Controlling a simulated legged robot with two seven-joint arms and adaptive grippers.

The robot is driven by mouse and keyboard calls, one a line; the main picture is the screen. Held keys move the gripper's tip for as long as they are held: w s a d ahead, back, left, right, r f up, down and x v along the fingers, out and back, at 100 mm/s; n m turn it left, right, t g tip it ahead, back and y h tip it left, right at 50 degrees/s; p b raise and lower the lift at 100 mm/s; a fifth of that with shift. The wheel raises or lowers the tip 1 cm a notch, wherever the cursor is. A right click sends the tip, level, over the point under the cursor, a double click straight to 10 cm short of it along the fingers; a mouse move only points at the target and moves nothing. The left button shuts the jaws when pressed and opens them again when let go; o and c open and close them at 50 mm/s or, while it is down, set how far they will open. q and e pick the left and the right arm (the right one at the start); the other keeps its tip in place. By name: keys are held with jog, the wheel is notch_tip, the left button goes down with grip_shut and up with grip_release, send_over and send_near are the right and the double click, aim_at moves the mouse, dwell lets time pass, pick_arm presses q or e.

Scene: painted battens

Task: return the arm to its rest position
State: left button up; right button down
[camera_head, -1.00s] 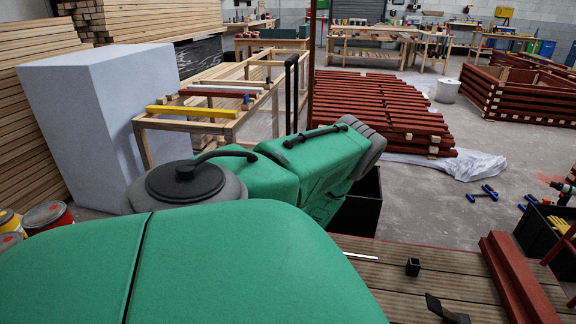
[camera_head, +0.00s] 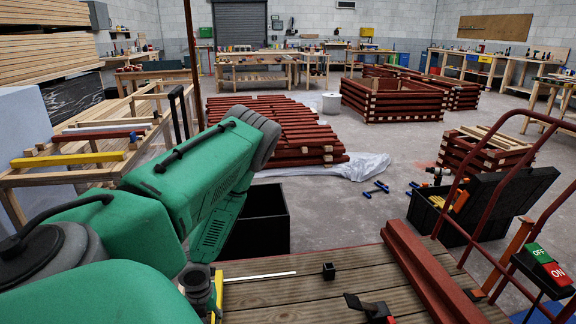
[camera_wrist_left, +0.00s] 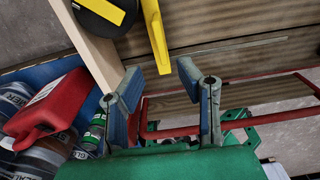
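My left arm, in green casing, comes in from the left in the head view and bends at a raised elbow near the middle. Its gripper is not clearly visible there. In the left wrist view my left gripper (camera_wrist_left: 166,88) has its two blue-grey fingers apart, with no object clearly held. A yellow bar (camera_wrist_left: 155,36) shows beyond the gap between the fingertips. A yellow batten (camera_head: 68,159), with red and pale battens behind it, lies on a wooden frame (camera_head: 12,208) at the left of the head view. My right gripper is not in view.
A black open bin (camera_head: 262,237) stands right beside my arm. The plank deck (camera_head: 290,300) carries dark red beams (camera_head: 425,270) and a small black block (camera_head: 328,271). A red tubular rail with an ON/OFF switch box (camera_head: 545,268) is at right. A red container (camera_wrist_left: 48,105) shows in the wrist view.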

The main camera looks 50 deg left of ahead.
pick_arm(q)
jog(key=w+d+r+n+t+p, duration=0.1)
jog(key=w+d+r+n+p, duration=0.15)
jog(key=d+n, duration=0.45)
jog(key=w+d+r+n+p, duration=0.1)
jog(key=w+d+r+n, duration=0.25)
jog(key=d, duration=0.65)
jog(key=s+d+r+n+p, duration=0.2)
jog(key=d+r+n, duration=0.4)
jog(key=d+n, duration=0.5)
jog(key=shift+s+d+n, duration=0.3)
jog(key=shift+s+n, duration=0.35)
jog(key=shift+s+a, duration=0.1)
